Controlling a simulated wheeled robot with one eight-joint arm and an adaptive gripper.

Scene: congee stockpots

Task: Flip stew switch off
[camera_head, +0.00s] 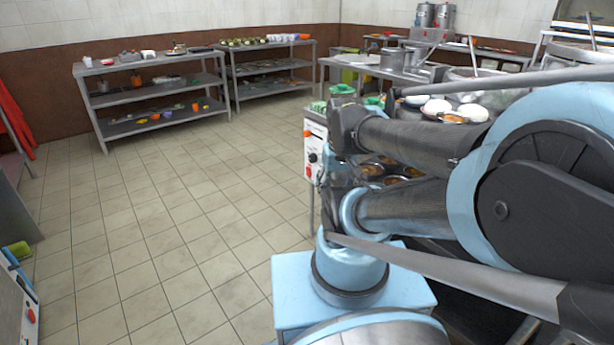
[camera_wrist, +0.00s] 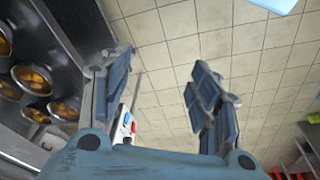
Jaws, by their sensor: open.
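A white control panel (camera_head: 315,155) is on the front of the counter in the head view, left of my arm. It carries a dark round knob (camera_head: 313,157) and a small orange-red part near its top. I cannot tell which part is the stew switch or how it is set. My gripper (camera_wrist: 158,62) is open and empty in the wrist view, with tiled floor between its fingers. A white panel with red and blue parts (camera_wrist: 125,127) shows just right of the left finger, low in that view, partly hidden by the gripper.
Several bowls of orange food (camera_wrist: 33,78) sit on a dark surface at the left of the wrist view. Two steel shelves (camera_head: 150,92) (camera_head: 270,70) stand along the back wall. A white panel with a red button (camera_head: 30,314) is at the lower left. The tiled floor between is clear.

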